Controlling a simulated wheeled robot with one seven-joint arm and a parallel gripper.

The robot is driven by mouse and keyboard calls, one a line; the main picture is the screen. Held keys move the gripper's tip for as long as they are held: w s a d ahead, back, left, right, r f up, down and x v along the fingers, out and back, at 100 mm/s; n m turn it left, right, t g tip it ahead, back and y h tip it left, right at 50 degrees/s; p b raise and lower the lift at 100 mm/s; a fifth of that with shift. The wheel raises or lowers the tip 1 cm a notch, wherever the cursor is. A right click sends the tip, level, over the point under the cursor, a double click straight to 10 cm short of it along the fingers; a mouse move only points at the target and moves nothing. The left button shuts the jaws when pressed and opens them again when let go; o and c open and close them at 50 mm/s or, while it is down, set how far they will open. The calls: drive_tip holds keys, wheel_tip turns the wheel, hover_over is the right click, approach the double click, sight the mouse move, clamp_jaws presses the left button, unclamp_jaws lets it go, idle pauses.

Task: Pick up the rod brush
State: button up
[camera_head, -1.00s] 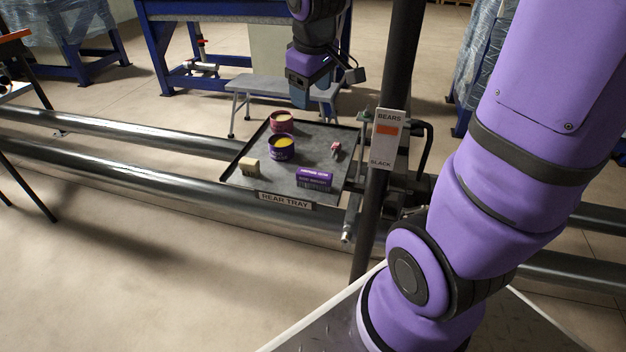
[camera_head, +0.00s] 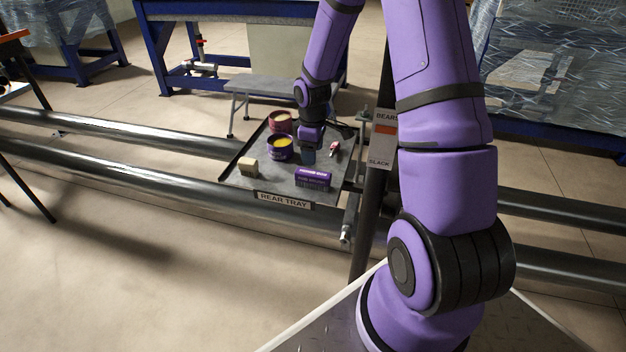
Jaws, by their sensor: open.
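The rear tray (camera_head: 228,180) is dark and lies across the pipes. On it are a small cream block (camera_head: 248,167) at the left, a purple box (camera_head: 313,178) with small print at the front right, and a small red-and-white item (camera_head: 334,148) at the right. I cannot tell for certain which of these is the rod brush. My gripper (camera_head: 308,157) points down over the tray, between the purple tin and the red-and-white item, behind the purple box. It is open. Its fingertips are small in view, and I see nothing held. Whether they touch the tray is unclear.
A purple tin with yellow contents (camera_head: 279,148) and a red tin (camera_head: 281,122) stand left of my gripper. A dark post (camera_head: 365,225) with a sign (camera_head: 382,140) rises right of the tray. A grey step stool (camera_head: 262,86) stands behind.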

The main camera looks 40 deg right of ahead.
sight(313, 173)
wheel_tip(313, 173, down, 10)
drive_tip(key=shift+d+r, duration=0.1)
drive_tip(key=shift+r, duration=0.05)
idle(0.5)
drive_tip(key=shift+c, duration=0.2)
drive_tip(key=c, duration=1)
